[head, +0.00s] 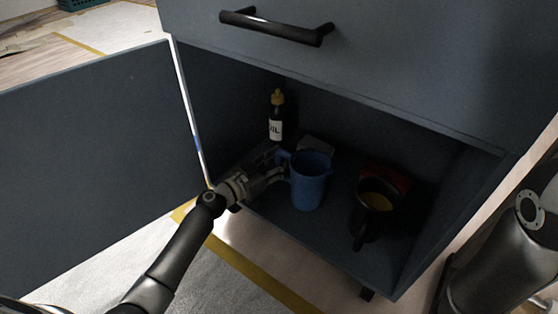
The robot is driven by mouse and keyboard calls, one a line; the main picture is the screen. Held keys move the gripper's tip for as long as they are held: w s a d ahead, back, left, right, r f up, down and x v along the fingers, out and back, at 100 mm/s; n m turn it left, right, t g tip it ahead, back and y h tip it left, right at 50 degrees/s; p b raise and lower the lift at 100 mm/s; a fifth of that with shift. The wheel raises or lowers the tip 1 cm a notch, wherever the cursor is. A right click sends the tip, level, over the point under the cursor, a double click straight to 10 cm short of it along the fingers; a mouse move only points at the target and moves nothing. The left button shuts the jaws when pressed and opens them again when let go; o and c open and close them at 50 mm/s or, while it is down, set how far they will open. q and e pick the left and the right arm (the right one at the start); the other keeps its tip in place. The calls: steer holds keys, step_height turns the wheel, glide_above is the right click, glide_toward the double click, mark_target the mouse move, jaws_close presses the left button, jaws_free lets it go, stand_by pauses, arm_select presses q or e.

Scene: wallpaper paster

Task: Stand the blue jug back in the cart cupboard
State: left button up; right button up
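The blue jug (309,182) stands upright inside the open cart cupboard (335,238), near the front left of its floor. Its handle is on the left side. My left gripper (280,170) reaches into the cupboard from the left, and its fingers are at the jug's handle. The fingers are dark and small here, so I cannot tell whether they are shut on the handle or only around it. My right arm shows at the right edge, outside the cupboard, and its gripper is out of view.
A bottle with a yellow cap (276,115) stands at the back left of the cupboard. A dark pot (372,205) with yellow contents stands right of the jug, before a red item (388,178). The cupboard door (100,165) is swung open left. A closed drawer (350,60) is above.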

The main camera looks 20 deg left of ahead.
arm_select(q)
steer(key=p+v, duration=0.2)
steer(key=v, duration=1)
